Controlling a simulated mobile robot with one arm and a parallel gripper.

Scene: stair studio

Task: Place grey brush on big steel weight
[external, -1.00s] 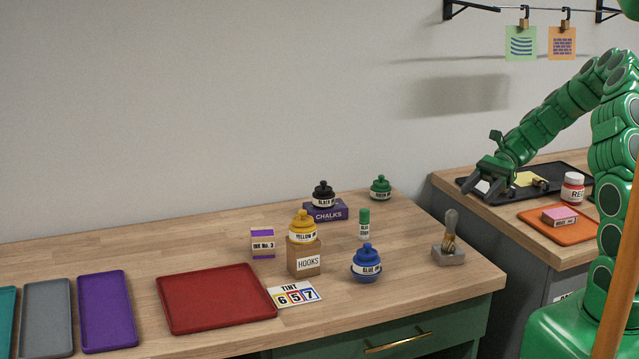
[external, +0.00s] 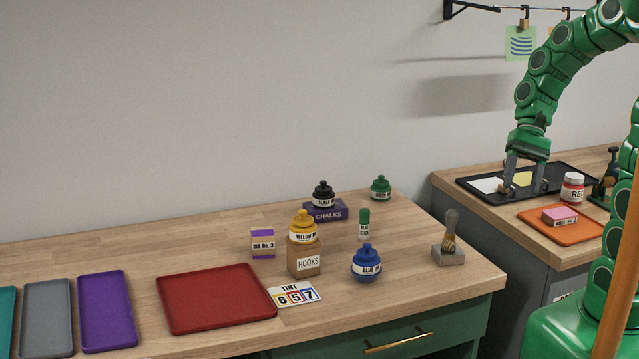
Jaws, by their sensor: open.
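The grey brush (external: 450,232) has a grey handle and tan bristles. It stands upright, bristles down, on a grey metal block (external: 449,256) that looks like the big steel weight, at the right end of the near desk. My gripper (external: 524,187) is open and points down over the black tray (external: 564,181) on the right desk, well apart from the brush and block. I cannot tell whether anything lies between its fingers.
A red-labelled white jar (external: 572,188) and an orange tray (external: 561,225) with a pink block (external: 559,215) are near my gripper. Several bottles and boxes, including a blue bottle (external: 367,265), stand left of the brush. A gap separates the two desks.

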